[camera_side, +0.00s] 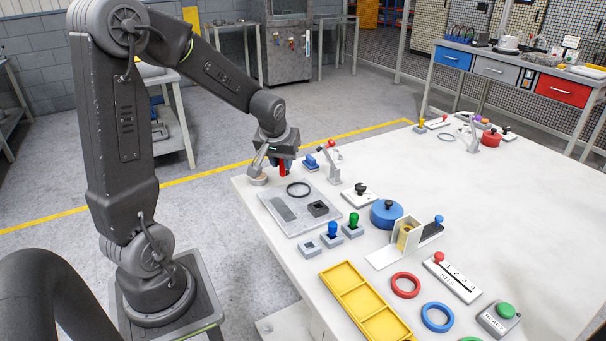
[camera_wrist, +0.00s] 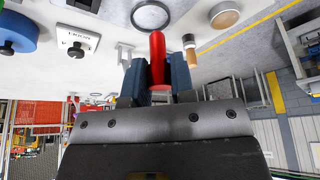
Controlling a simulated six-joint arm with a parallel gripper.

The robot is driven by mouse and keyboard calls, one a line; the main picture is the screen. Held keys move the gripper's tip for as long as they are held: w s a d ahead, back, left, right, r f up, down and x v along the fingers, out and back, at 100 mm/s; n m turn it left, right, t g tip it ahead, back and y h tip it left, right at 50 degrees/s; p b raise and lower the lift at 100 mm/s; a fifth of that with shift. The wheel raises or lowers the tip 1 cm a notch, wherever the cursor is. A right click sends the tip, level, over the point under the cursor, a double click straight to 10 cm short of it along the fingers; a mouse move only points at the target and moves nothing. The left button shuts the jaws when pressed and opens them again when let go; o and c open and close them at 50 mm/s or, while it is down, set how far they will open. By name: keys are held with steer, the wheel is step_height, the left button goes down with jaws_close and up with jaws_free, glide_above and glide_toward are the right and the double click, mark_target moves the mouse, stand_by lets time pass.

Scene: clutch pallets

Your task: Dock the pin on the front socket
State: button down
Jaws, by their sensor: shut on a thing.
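My gripper (camera_side: 283,160) is over the far left edge of the white table, shut on a red pin (camera_side: 282,169). In the wrist view the red pin (camera_wrist: 157,52) stands between the two blue fingers (camera_wrist: 157,78). Three grey square sockets stand in a row on the table, well apart from my gripper. The nearest-left socket (camera_side: 310,249) is empty, with a dark square opening. The middle socket (camera_side: 332,240) holds a blue pin (camera_side: 332,228). The far socket (camera_side: 353,231) holds a green pin (camera_side: 353,219).
A round tan disc (camera_side: 257,180) is beside my gripper. A yellow tray (camera_side: 360,305) and blue pot (camera_side: 386,214) are nearby.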

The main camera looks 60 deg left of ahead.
steer(key=s+a+r, duration=0.1)
glide_above(311, 241)
steer(key=s+d, duration=0.1)
step_height(311, 241, down, 5)
steer(key=shift+f, duration=2.75)
steer(key=shift+f, duration=0.55)
steer(key=c, duration=1.2)
jaws_free()
steer(key=shift+c, duration=0.2)
steer(key=v, duration=1.1)
